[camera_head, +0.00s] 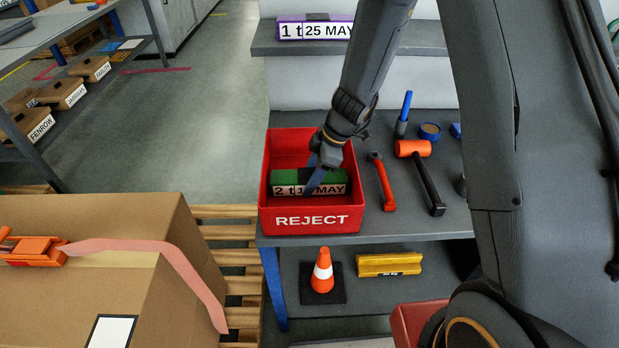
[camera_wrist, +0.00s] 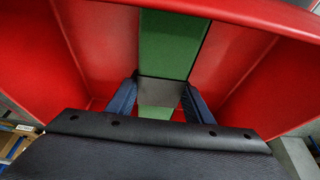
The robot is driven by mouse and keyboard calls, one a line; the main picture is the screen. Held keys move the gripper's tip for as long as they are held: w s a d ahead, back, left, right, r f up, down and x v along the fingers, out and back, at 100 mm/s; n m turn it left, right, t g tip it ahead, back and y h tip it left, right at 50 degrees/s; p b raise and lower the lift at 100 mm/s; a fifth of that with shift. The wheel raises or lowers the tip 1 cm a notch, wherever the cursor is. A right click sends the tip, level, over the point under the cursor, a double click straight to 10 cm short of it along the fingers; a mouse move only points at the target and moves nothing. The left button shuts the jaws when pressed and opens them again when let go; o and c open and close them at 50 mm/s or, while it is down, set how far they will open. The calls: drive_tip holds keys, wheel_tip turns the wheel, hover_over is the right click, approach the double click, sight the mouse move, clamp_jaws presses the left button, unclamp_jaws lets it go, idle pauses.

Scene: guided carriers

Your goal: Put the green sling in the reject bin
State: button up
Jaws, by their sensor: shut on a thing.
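The green sling (camera_head: 284,177) is a folded green bundle with a white label reading "2 t 1… MAY", partly covered by a finger. It is inside the red reject bin (camera_head: 311,220), near the front wall. It also shows as a green strip with a grey band in the wrist view (camera_wrist: 170,45). My gripper (camera_head: 318,181) reaches down into the bin and is shut on the sling, one blue finger on each side of it in the wrist view (camera_wrist: 157,100). I cannot tell whether the sling touches the bin floor.
A purple sling (camera_head: 300,28) labelled "1 t 25 MAY" lies on the shelf (camera_head: 262,42) behind. Right of the bin are a red wrench (camera_head: 382,182) and an orange mallet (camera_head: 424,175). A strapped carton (camera_head: 90,270) stands on a pallet at left.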

drive_tip(key=shift+f, duration=0.1)
drive_tip(key=o, duration=1.6)
drive_tip(key=shift+o, duration=0.2)
drive_tip(key=shift+r, duration=0.2)
drive_tip(key=b+v, duration=0.3)
drive_tip(key=v, duration=0.8)
drive_tip(key=shift+d, duration=0.15)
drive_tip(key=shift+s+d+r, duration=0.1)
drive_tip(key=shift+d+r, duration=0.1)
drive_tip(key=shift+r, duration=0.15)
drive_tip(key=s+d+m+h, duration=0.2)
drive_tip(key=s+d+m, duration=0.3)
drive_tip(key=s+m, duration=0.3)
drive_tip(key=s+d+m+h, duration=0.2)
drive_tip(key=s+d+m, duration=0.3)
drive_tip(key=s+m, duration=0.3)
drive_tip(key=shift+d+r+m+t, duration=0.2)
drive_tip(key=shift+m+t, duration=0.2)
drive_tip(key=shift+m, duration=0.4)
